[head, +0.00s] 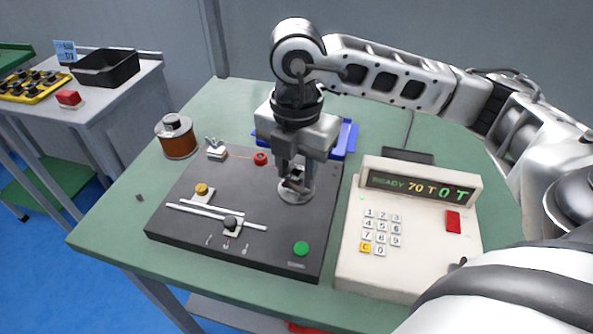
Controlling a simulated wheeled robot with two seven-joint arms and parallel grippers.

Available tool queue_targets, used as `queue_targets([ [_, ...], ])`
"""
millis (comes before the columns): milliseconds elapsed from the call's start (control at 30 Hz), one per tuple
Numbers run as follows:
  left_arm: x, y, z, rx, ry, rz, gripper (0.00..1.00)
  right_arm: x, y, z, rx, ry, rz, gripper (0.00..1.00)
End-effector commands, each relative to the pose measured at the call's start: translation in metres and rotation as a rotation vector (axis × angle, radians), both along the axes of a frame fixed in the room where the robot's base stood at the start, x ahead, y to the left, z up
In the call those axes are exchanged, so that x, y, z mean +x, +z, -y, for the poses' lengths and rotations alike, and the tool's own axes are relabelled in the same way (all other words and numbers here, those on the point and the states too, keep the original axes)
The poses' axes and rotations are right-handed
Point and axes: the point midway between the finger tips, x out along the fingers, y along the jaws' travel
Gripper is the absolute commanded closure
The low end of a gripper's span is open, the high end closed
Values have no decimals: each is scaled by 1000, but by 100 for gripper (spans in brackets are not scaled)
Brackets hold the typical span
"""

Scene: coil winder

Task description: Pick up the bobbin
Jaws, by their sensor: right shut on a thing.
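My right gripper (295,182) points straight down over the right part of the dark winder plate (190,228). It is shut on a small dark piece, which looks like the bobbin (297,177). The fingers hide much of it. A round silvery disc (294,197) on the winder lies directly below the bobbin; I cannot tell whether the two touch. My left gripper is not in view.
A copper wire spool (176,137) stands at the left on the green table. A beige keypad console (384,270) reading "READY 70T 0T" stands right of the winder. A blue tray (344,139) lies behind the gripper. A side table (115,100) holds a black bin (106,68).

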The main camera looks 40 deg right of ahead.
Motion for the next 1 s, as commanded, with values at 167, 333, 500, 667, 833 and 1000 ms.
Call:
queue_targets([
  [167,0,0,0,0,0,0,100,1,26,-1,2,3,6,91],
  [333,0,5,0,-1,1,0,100,-6,63,-33,5,9,9,91],
  [500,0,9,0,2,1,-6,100,-15,94,-69,1,11,5,91],
  [667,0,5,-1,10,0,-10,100,-23,108,-103,0,8,4,91],
  [833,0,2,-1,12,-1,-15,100,-28,117,-126,0,3,2,91],
  [1000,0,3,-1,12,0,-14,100,-30,122,-136,0,2,1,91],
])
